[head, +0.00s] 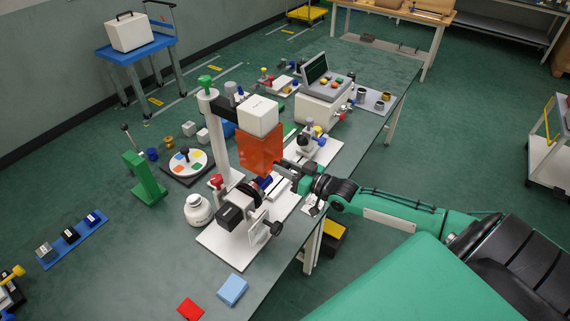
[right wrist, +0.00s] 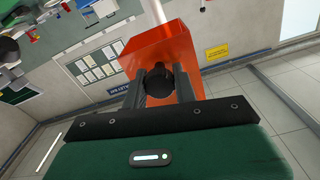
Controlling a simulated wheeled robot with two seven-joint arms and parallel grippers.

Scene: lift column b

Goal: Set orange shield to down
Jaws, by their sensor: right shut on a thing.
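The orange shield (head: 259,149) is a translucent orange box below a white block on the column machine, above the machine's bench fixture. In the right wrist view the shield (right wrist: 179,43) fills the upper middle, with a round black knob (right wrist: 159,82) on its near face. My right gripper (head: 279,169) reaches in from the right at the shield's lower right edge. In the right wrist view its two fingers (right wrist: 158,88) are shut on the black knob, one on each side. My left gripper is not in view.
The white column (head: 215,135) stands left of the shield. A white base (head: 235,238) with a black motor-like part lies below. A white jar (head: 198,210), a green stand (head: 145,178) and a colored disc (head: 188,162) are to the left.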

